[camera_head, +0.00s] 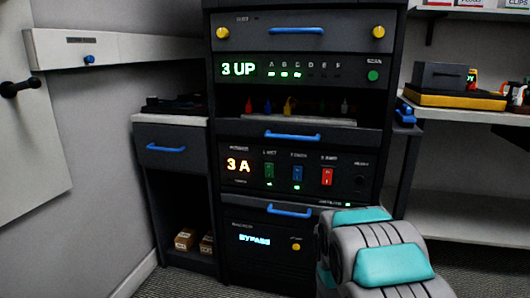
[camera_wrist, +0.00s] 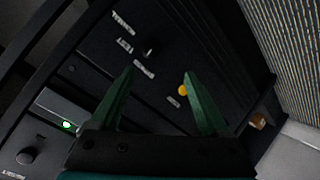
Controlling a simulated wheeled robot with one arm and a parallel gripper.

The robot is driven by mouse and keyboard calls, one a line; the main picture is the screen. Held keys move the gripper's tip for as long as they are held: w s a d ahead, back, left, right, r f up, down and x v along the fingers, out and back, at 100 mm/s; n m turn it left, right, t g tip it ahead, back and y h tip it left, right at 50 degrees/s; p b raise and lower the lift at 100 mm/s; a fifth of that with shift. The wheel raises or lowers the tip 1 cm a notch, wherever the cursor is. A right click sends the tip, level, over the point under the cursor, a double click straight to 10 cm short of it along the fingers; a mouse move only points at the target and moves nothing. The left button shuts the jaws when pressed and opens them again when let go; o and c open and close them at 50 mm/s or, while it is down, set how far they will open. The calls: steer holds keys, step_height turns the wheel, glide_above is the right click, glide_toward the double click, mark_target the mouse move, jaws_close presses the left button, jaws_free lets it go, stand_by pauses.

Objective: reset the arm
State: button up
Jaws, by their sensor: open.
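My gripper (camera_wrist: 158,72) is open, its two green fingers spread apart with nothing between the tips. In the wrist view it faces a dark rack panel that appears tilted. A yellow knob (camera_wrist: 184,90) shows beside the right finger; I cannot tell how far the fingers are from the panel. In the head view my grey and teal arm (camera_head: 385,255) is at the lower right, in front of the rack's lower right corner. The gripper itself is hidden there.
The dark rack (camera_head: 290,95) has lit displays reading "3 UP", "3 A" and "BYPASS", and blue handles. Small colored connectors (camera_head: 288,106) stand in its open bay. A low cabinet (camera_head: 172,150) is at left, with small boxes (camera_head: 185,239) below. A shelf (camera_head: 470,110) holds items at right.

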steer(key=s+a+r+m+g+y+p, duration=0.1)
steer(key=s+r+g, duration=0.3)
steer(key=s, duration=1.2)
steer(key=s+a+r+m+g+p, duration=0.2)
steer(key=s+r+g, duration=0.3)
steer(key=s+r, duration=0.6)
steer(key=s+a+r+m+g+y+p, duration=0.1)
steer(key=s+r+g, duration=0.4)
steer(key=s, duration=1.6)
step_height(320, 180, up, 3)
steer(key=shift+a+f+m+y+p, duration=0.1)
steer(key=shift+a+m+y+p, duration=0.2)
steer(key=shift+a+m+p, duration=0.5)
steer(key=shift+a, duration=0.15)
